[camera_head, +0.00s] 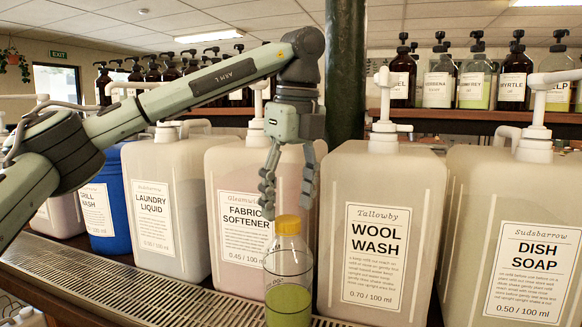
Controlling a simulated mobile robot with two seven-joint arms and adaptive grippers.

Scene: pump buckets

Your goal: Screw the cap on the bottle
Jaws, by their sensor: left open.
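A clear bottle (288,280) with yellow-green liquid in its lower part stands upright at the front of the counter, low in the middle of the picture. Its yellow cap (287,225) sits on top of the neck; whether the thread is engaged cannot be told. My left gripper (287,207) points down over the cap. Its fingers are open, with one tip to each side just above the cap, and nothing is held between them. My right gripper is not in view. The base of the bottle is cut off by the picture's lower edge.
Large pump containers stand in a row behind the bottle: laundry liquid (160,205), fabric softener (228,180), wool wash (380,225) and dish soap (515,235). A slatted metal drip grate (130,290) runs along the front. A dark green post (345,80) rises behind.

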